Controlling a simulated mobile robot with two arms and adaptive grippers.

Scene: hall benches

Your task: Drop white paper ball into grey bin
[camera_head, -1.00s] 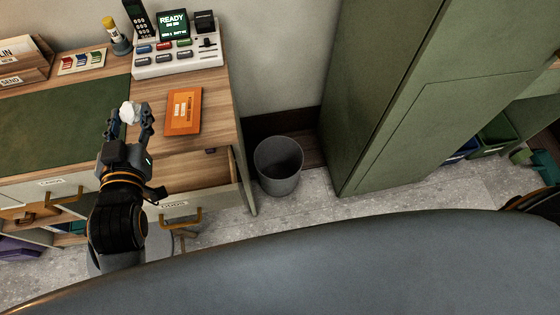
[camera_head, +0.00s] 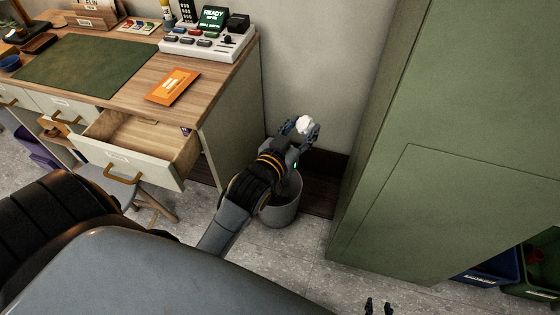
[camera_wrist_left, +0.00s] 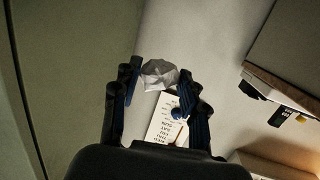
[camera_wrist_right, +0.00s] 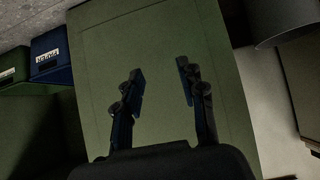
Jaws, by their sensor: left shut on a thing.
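The white paper ball (camera_head: 304,124) is held between the fingertips of my left gripper (camera_head: 305,129). It also shows between the fingers in the left wrist view (camera_wrist_left: 159,74). The grey bin (camera_head: 281,214) stands on the floor between the desk and the green cabinet. My left gripper is above the bin's far side in the head view, and my wrist and forearm cover part of its rim and opening. My right gripper (camera_head: 378,307) shows only its fingertips at the bottom edge; in the right wrist view (camera_wrist_right: 160,88) it is open and empty, facing a green panel.
A stool (camera_head: 150,192) stands below. The tall green cabinet (camera_head: 430,130) closes off the right side. Blue (camera_head: 487,270) and green bins sit low at right.

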